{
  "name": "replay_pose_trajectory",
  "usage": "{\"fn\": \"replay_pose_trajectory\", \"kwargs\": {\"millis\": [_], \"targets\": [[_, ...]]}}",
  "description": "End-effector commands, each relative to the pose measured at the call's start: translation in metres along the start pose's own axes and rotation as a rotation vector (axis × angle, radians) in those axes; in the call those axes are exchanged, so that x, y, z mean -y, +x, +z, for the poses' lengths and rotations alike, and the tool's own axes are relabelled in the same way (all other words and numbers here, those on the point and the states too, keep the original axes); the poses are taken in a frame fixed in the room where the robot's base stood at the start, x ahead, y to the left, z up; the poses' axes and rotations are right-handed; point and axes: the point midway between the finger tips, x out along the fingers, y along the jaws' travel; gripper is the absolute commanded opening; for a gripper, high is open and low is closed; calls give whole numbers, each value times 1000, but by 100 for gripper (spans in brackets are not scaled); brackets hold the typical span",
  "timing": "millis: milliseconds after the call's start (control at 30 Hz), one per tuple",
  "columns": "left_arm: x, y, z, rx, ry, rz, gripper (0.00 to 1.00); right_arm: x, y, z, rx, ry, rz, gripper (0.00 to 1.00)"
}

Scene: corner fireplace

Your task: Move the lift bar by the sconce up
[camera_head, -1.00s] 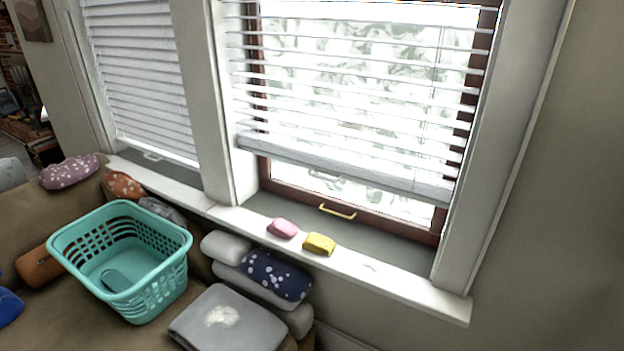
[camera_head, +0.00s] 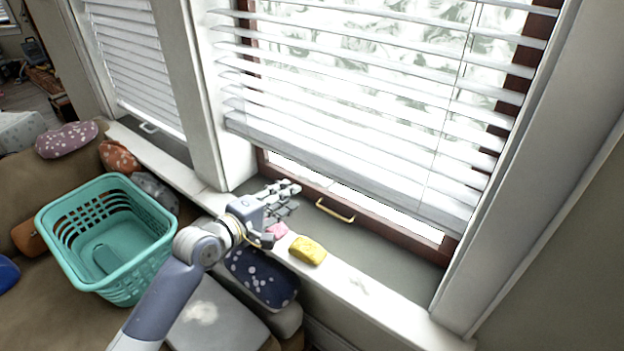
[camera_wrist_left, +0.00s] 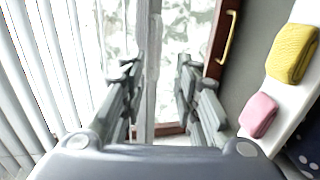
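The right window's slatted white blind (camera_head: 380,95) is partly lowered, with a thick pale bottom bar (camera_head: 350,172) a little above the brown window frame. The left window's blind (camera_head: 135,60) hangs lower, with a small white handle (camera_head: 149,128) under it. No sconce is in view, so I cannot tell which bar is the one by it. My left gripper (camera_head: 292,196) is open near the right blind's lower edge, above the sill. In the left wrist view a pale bar (camera_wrist_left: 152,60) runs between its parted fingers (camera_wrist_left: 155,95); contact cannot be told. My right gripper is not in view.
A brass handle (camera_head: 335,211) is on the window frame. A pink bar (camera_head: 277,231) and a yellow bar (camera_head: 307,250) lie on the white sill (camera_head: 365,292). A teal basket (camera_head: 60,215) and several cushions are on the sofa at left.

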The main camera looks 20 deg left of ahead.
Motion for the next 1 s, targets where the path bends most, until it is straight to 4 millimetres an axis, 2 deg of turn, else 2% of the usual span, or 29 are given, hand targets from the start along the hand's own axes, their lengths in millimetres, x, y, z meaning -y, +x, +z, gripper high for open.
{"fn": "replay_pose_trajectory", "kwargs": {"millis": [167,400,600,800,1000], "targets": [[-6,20,0,3,-11,10,29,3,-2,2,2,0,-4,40],[-6,65,0,1,-10,8,29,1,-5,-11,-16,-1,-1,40],[-5,93,0,2,-7,7,29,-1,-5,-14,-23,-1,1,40],[-4,105,0,1,-7,7,29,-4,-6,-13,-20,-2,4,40],[-4,106,0,1,-7,7,29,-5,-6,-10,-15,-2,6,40]]}}
